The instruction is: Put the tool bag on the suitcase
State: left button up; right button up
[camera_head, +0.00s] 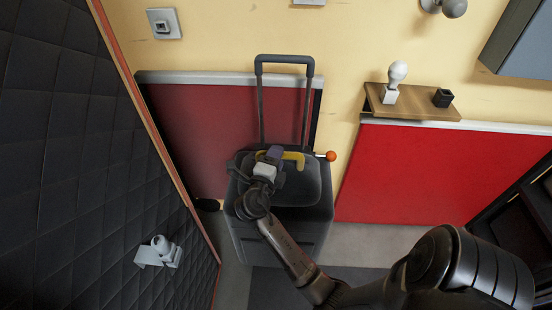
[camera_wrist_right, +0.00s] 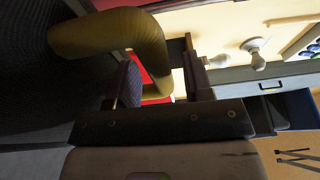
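The suitcase (camera_head: 276,238) is a dark upright case with its tall grey pull handle (camera_head: 284,58) extended, against the back wall. The dark tool bag (camera_head: 303,186) appears to rest on its top. The bag's yellow handle (camera_head: 294,157) arches up beside my right gripper (camera_head: 271,158). In the right wrist view, the thick olive-yellow handle (camera_wrist_right: 110,32) curves down toward the space between the fingers of my right gripper (camera_wrist_right: 162,85). The fingers stand apart, with a gap visible beside the handle. My arm hides part of the bag and suitcase. My left gripper is out of view.
A wooden shelf (camera_head: 415,107) with a white bulb (camera_head: 397,74) and a small black box (camera_head: 442,98) is to the right. An orange ball (camera_head: 331,156) shows right beside the bag. A padded dark wall (camera_head: 65,150) bounds the left side.

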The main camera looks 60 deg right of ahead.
jog(key=shift+r, duration=0.2)
jog(key=s+a+f+n+t+y, duration=0.2)
jog(key=s+a+f+n+y, duration=0.25)
jog(key=a+f+n, duration=0.4)
jog(key=s+a+f+n+t+y, duration=0.1)
jog(key=s+a+f+n+y, duration=0.3)
jog(key=n, duration=0.7)
jog(key=s+a+f+n+y, duration=0.2)
jog(key=s+a+n+y, duration=0.1)
jog(key=a+n, duration=0.1)
jog(key=s+a+f+n+g+y, duration=0.1)
jog(key=s+a+f+n+y, duration=0.1)
jog(key=n, duration=0.5)
jog(key=s+a+f+n+y, duration=0.2)
jog(key=s+a+n+y, duration=0.2)
jog(key=s+a+n, duration=0.1)
jog(key=shift+s+a+n+g+y+p, duration=0.2)
jog(key=shift+a+n, duration=0.15)
jog(key=shift+a, duration=0.15)
jog(key=shift+s+a+n+g+y+p, duration=0.15)
jog(key=shift+a+n, duration=0.15)
jog(key=shift+a, duration=0.2)
jog(key=shift+r, duration=0.1)
